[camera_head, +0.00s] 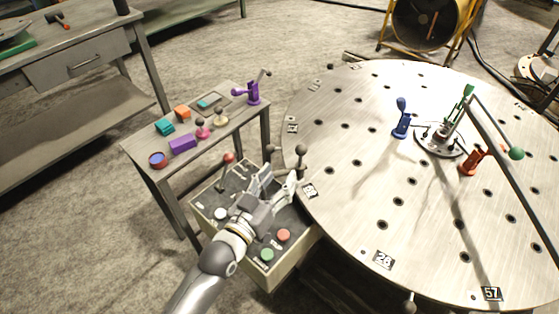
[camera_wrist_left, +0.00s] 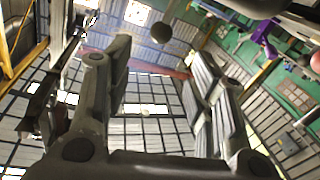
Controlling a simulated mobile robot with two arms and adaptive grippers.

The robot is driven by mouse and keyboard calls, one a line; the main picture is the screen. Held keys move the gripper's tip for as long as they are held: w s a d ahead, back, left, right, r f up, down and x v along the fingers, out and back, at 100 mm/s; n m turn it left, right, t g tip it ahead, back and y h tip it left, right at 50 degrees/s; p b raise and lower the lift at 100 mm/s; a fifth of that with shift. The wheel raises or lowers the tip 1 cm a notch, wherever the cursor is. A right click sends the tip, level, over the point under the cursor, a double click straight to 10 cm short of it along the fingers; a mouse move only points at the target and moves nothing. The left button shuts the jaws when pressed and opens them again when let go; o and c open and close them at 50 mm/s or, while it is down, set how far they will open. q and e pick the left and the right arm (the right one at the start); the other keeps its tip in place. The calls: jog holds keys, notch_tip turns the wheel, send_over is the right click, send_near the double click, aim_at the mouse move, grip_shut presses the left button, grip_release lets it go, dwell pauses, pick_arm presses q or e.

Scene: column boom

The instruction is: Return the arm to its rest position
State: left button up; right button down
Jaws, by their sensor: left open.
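My left gripper (camera_head: 276,180) is open and hangs over the grey control box (camera_head: 252,272) in the head view. Its arm comes in from the bottom left of centre. In the left wrist view the two fingers (camera_wrist_left: 157,90) are spread apart with nothing between them. A dark round knob (camera_wrist_left: 161,32) shows beyond the fingers. In the head view a dark ball knob (camera_head: 300,149) stands just past the fingertips; I cannot tell whether they touch. My right gripper is not in view.
The box carries a red-knobbed lever (camera_head: 229,158), a red button (camera_head: 283,235) and a green button (camera_head: 267,255). A large round metal table (camera_head: 345,180) lies close on the right. A small side table (camera_head: 225,125) with coloured pieces stands behind left. Bare floor (camera_head: 90,240) lies at left.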

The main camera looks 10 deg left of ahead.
pick_arm(q)
jog(key=s+a+f+g+y, duration=0.1)
jog(key=s+a+f+g, duration=0.1)
jog(key=s+f, duration=0.1)
jog(key=s+a+f+g+y, duration=0.1)
jog(key=s+a+f+g, duration=0.2)
jog(key=s, duration=0.1)
jog(key=s+a+f+g+y, duration=0.2)
jog(key=s+f, duration=0.1)
jog(key=shift+s+a, duration=0.2)
jog(key=shift+s, duration=0.2)
jog(key=s+a+f+g+y, duration=0.25)
jog(key=s+a+g, duration=0.45)
jog(key=s, duration=0.6)
notch_tip(320, 180, down, 26)
jog(key=s+a+f, duration=0.1)
jog(key=s, duration=0.1)
jog(key=s+a+f+g+y, duration=0.1)
jog(key=s+a+f, duration=0.2)
jog(key=s+f, duration=1.1)
jog(key=shift+s+f, duration=0.3)
jog(key=shift+s, duration=0.95)
